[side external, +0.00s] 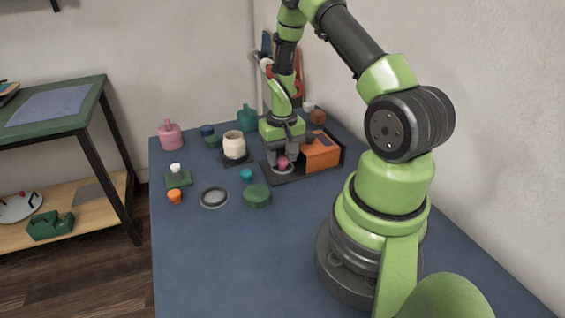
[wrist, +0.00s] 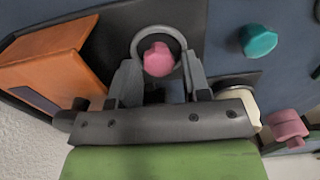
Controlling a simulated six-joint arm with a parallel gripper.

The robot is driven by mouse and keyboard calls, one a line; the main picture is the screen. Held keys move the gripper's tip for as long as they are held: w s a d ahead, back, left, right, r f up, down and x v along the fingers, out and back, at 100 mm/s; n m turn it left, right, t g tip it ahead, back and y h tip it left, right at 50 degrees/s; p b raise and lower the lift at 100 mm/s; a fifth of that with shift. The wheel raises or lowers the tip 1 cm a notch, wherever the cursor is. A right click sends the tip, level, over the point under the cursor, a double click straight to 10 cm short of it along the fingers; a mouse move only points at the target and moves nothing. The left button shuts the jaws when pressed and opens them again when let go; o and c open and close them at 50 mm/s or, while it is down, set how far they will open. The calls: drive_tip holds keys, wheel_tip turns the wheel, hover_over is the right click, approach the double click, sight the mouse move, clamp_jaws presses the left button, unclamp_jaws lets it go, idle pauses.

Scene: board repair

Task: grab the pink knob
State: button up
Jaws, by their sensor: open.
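The pink knob (wrist: 159,60) shows in the wrist view between the tips of my gripper (wrist: 158,75), inside a grey ring (wrist: 136,40). In the side view the pink knob (side external: 283,163) sits low on a dark board (side external: 312,171), below my gripper (side external: 283,157). My gripper is open, with one finger on each side of the knob in the wrist view. I cannot tell whether the fingers touch it.
An orange block (side external: 321,151) stands on the board right beside my gripper. A cream cylinder (side external: 234,145) stands to the left, with a teal knob (side external: 246,174) and a green disc (side external: 257,196) in front. A pink container (side external: 171,136) is at the far left. The table's front is clear.

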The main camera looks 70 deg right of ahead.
drive_tip(key=shift+f, duration=0.4)
drive_tip(key=shift+c, duration=0.3)
drive_tip(key=c, duration=0.6)
drive_tip(key=shift+r, duration=0.1)
